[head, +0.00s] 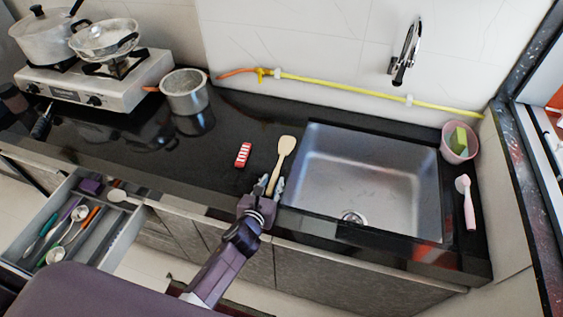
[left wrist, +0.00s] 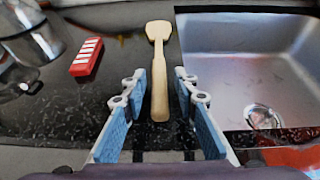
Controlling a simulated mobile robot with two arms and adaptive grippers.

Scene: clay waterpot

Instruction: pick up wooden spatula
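The wooden spatula (head: 286,147) lies on the black counter just left of the sink, its flat head pointing away from me. In the left wrist view the spatula (left wrist: 159,80) runs up the middle of the picture. My left gripper (head: 270,186) is open at the handle end. In the left wrist view its two blue-padded fingers (left wrist: 159,76) stand on either side of the handle, with a visible gap on both sides. My right gripper is not in view.
A red-and-white box (head: 243,155) lies left of the spatula. The steel sink (head: 370,170) is close on the right. A metal pot (head: 185,93) and gas stove (head: 95,92) stand further left. An open drawer (head: 104,243) of utensils juts out at the lower left.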

